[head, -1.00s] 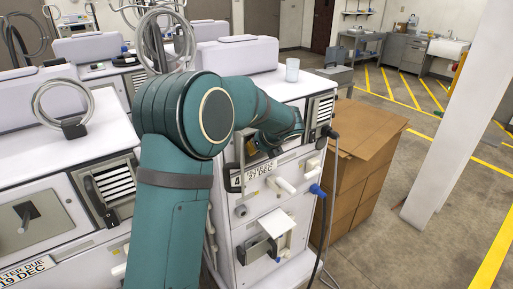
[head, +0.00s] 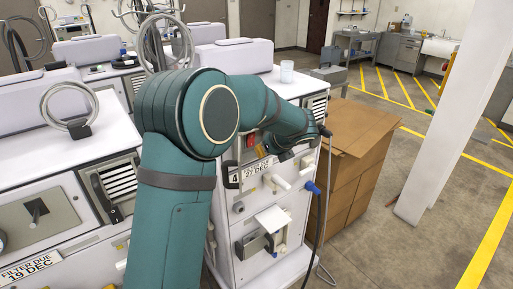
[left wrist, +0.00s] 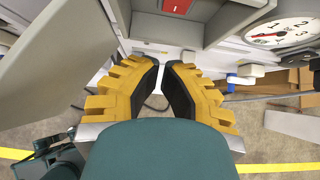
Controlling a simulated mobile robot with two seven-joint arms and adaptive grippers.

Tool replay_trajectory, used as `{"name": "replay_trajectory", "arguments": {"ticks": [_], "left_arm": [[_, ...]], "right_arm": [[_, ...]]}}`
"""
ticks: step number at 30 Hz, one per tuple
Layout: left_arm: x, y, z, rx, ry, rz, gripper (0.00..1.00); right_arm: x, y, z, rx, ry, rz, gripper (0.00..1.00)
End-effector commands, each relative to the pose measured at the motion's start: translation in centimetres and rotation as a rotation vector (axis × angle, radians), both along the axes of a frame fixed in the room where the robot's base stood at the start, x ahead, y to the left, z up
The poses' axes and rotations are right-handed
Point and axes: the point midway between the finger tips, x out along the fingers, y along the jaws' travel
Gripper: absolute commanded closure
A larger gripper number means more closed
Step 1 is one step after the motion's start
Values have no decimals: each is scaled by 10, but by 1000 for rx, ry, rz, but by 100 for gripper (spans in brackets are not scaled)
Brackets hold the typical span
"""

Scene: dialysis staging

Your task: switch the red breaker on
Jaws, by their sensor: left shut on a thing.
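The red breaker (head: 250,141) shows as a small red patch with yellow on the front of the middle machine, just left of my left wrist. My left gripper (left wrist: 161,66), with yellow fingers and black pads, is below the recess and apart from the breaker. Its fingertips are close together; what lies between them is not clear. In the head view my left gripper is mostly hidden by my arm. My right gripper is not in view.
A large grey panel (left wrist: 50,55) stands left of the fingers in the left wrist view. A gauge (left wrist: 282,32) is at upper right.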

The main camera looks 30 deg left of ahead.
Motion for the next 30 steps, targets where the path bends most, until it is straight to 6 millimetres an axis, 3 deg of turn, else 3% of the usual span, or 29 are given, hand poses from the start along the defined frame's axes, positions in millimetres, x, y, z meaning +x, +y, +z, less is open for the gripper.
{"name": "replay_trajectory", "arguments": {"ticks": [6, 12, 30], "left_arm": [[-14, -33, 27, 0, 2, 0, 100], [-21, -50, 41, 0, 2, 1, 100], [-24, -54, 43, 0, 3, 3, 100]], "right_arm": [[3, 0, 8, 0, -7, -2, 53], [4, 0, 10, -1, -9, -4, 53], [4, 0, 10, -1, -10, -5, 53]]}}
